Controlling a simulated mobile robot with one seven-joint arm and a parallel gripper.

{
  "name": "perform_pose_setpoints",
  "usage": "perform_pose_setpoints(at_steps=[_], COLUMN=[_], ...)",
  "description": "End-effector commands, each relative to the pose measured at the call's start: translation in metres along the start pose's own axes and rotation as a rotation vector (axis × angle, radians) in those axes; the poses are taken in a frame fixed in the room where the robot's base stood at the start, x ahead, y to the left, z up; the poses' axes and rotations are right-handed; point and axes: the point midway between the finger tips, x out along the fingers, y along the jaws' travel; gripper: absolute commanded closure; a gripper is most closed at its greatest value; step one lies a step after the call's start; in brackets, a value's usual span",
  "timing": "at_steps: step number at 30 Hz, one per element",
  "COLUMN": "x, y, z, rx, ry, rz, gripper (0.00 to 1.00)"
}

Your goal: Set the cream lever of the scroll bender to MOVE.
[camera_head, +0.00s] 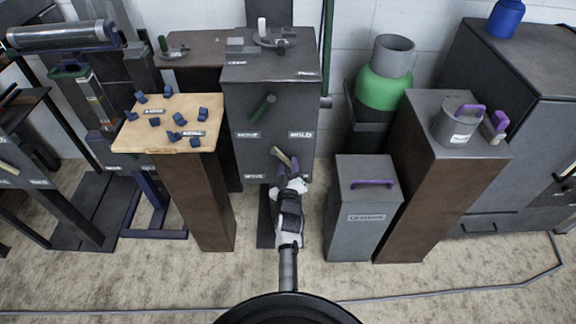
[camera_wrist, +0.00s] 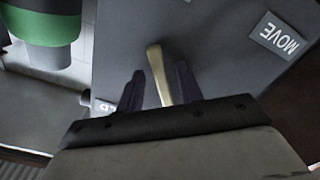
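The scroll bender (camera_head: 265,110) is a dark grey cabinet in the middle of the head view. Its cream lever (camera_head: 281,156) sticks out low on the front face, tilted up and to the left. My gripper (camera_head: 292,180) is at this lever. In the wrist view the cream lever (camera_wrist: 158,75) stands between the two dark fingers of my gripper (camera_wrist: 160,90), with gaps on both sides. A MOVE label (camera_wrist: 279,38) shows at the upper right there, and another label (camera_wrist: 103,106) is partly hidden behind the left finger. A green lever (camera_head: 263,107) sits higher on the cabinet front.
A wooden-topped stand (camera_head: 170,125) with several blue pieces is to the left. A grey box with a purple handle (camera_head: 366,205) and a brown pedestal with a grey pot (camera_head: 462,125) are to the right. A green and grey container (camera_head: 383,85) stands behind the box. The floor in front is clear.

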Motion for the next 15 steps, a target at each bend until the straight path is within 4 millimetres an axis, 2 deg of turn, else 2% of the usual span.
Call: perform_pose_setpoints(at_steps=[3,11,15], x=[0.0,0.0,0.0001], y=[-0.0001,0.0,0.0], z=[0.0,-0.0001,-0.0001], rx=[0.0,0.0,0.001], ry=[0.0,0.0,0.0], rz=[0.0,0.0,0.0], gripper=[0.65,0.99,1.0])
